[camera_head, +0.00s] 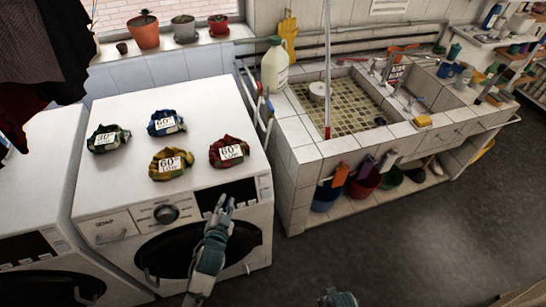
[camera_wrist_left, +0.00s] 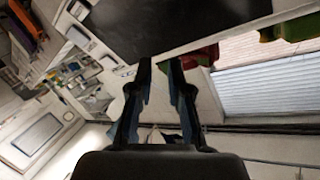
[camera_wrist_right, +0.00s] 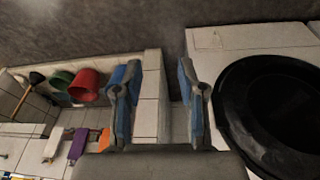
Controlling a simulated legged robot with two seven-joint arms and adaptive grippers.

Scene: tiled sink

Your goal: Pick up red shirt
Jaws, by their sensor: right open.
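The red shirt (camera_head: 230,151) is a crumpled bundle with a white 60° tag. It lies on the right front part of the white washing machine's top (camera_head: 205,105). My left gripper (camera_head: 223,201) is in front of the machine's control panel, below the shirt in the picture and apart from it. In the left wrist view the red shirt (camera_wrist_left: 203,56) shows just right of the fingertips (camera_wrist_left: 160,63), which have a narrow empty gap between them. My right gripper (camera_wrist_right: 159,63) is open and empty, low before the machine. Only its tip shows at the head view's bottom edge (camera_head: 338,298).
Green (camera_head: 108,138), blue (camera_head: 166,122) and yellow (camera_head: 171,164) shirts lie close to the red one. A tiled sink (camera_head: 335,105) with a bleach bottle (camera_head: 274,66) stands at the right. Dark clothes (camera_head: 45,60) hang at the left.

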